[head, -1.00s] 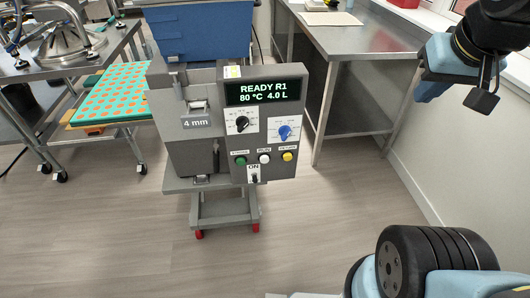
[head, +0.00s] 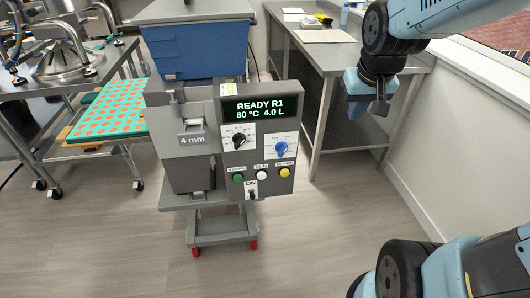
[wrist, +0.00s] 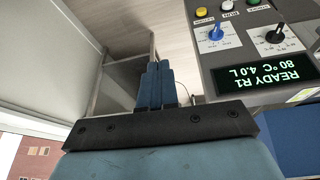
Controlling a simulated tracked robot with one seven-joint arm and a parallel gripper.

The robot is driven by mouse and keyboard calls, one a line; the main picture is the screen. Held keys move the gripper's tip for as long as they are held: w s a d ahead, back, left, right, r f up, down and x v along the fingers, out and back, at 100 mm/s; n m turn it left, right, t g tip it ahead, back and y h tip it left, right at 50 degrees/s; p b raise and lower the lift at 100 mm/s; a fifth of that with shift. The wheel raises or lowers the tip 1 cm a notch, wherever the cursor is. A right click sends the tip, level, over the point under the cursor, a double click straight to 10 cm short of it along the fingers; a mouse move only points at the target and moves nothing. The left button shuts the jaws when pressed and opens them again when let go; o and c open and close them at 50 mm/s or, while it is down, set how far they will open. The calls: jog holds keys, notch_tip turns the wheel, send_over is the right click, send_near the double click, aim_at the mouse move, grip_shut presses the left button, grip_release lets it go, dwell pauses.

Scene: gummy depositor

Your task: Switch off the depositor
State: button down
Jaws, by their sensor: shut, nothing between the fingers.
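The depositor (head: 205,140) stands on a small trolley in the middle of the head view, with a blue hopper on top. Its lit display (head: 260,108) reads READY R1, 80 °C, 4.0 L. Below are a black knob, a blue knob and green, white and yellow buttons. The toggle switch (head: 252,194) sits at the panel's bottom under an ON label. In the wrist view the panel (wrist: 265,50) appears upside down; the switch is out of that view. My gripper (head: 380,108) is to the right of the depositor, apart from it; its closed fingers also show in the wrist view (wrist: 156,72).
A steel table (head: 345,58) stands behind and right of the depositor, near my gripper. A green tray with orange spots (head: 100,118) lies on a rack at left. A wall is at right. The floor (head: 330,230) before the depositor is clear.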

aim_at(252, 195)
jog(key=w+a+f+g+y, duration=0.1)
jog(key=w+a+f, duration=0.1)
jog(key=a+f, duration=0.3)
jog(key=w+a+f+n+g+y, duration=0.1)
jog(key=w+a+f, duration=0.1)
jog(key=a+f, duration=0.4)
jog(key=w+a+f+g+y, duration=0.1)
jog(key=w+a+f, duration=0.1)
jog(key=a+f, duration=0.3)
jog(key=shift+w+a+f+n+y, duration=0.1)
jog(key=shift+f+y, duration=0.05)
jog(key=shift+f, duration=0.6)
jog(key=shift+w+a+f+n+y, duration=0.1)
jog(key=shift+w+a+f, duration=0.05)
jog(key=shift+f, duration=0.65)
jog(key=shift+w+a+f+n+y, duration=0.1)
jog(key=shift+f+y, duration=0.05)
jog(key=shift+f, duration=0.6)
jog(key=x, duration=2)
